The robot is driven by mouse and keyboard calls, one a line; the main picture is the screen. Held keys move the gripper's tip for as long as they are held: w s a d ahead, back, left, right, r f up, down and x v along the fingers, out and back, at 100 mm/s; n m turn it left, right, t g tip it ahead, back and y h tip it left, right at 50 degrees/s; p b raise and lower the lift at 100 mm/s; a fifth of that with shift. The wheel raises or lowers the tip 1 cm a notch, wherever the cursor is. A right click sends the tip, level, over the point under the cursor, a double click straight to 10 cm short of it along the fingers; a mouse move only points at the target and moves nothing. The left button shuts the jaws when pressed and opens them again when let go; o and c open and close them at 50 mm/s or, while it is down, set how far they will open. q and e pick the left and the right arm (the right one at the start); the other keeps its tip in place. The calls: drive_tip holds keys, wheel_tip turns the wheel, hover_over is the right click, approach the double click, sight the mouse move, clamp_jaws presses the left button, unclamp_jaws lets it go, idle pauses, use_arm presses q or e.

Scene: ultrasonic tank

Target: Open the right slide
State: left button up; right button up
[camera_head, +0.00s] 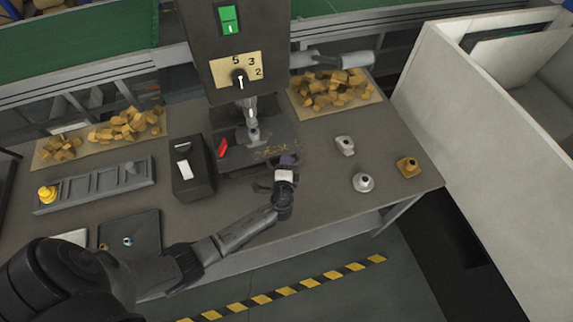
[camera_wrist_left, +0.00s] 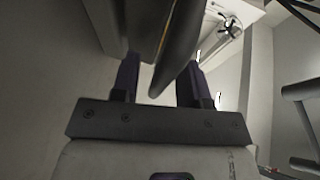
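A grey press-like machine (camera_head: 222,70) stands at the back middle of the bench, with a green switch and a numbered dial on its front. No part is plainly recognisable as the right slide. My left gripper (camera_head: 287,160) is at the front right of the machine's dark base (camera_head: 262,148), partly overlapping it in the picture. In the left wrist view its two dark fingers (camera_wrist_left: 157,82) are apart. A grey rounded bar (camera_wrist_left: 177,48) shows between and beyond them; whether they touch it I cannot tell. My right gripper is not in view.
A red lever (camera_head: 222,148) and a dark switch box (camera_head: 192,168) are left of my gripper. Three small knobbed parts, including a brass one (camera_head: 408,167), stand to the right. Brown pieces lie on trays behind (camera_head: 378,97). A pale cabinet (camera_head: 470,150) stands at right.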

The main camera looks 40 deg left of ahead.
use_arm(q)
clamp_jaws()
drive_tip(key=shift+d, duration=0.1)
idle(0.3)
drive_tip(key=shift+s+d, duration=0.15)
drive_tip(key=shift+d, duration=0.1)
drive_tip(key=s+d, duration=0.3)
drive_tip(key=d, duration=0.2)
drive_tip(key=s+d+b, duration=0.1)
drive_tip(key=s+d, duration=0.2)
drive_tip(key=d, duration=0.2)
drive_tip(key=s+d+b, duration=0.1)
drive_tip(key=s+d, duration=0.2)
drive_tip(key=d, duration=0.2)
drive_tip(key=shift+s+d, duration=0.45)
drive_tip(key=shift+d, duration=0.1)
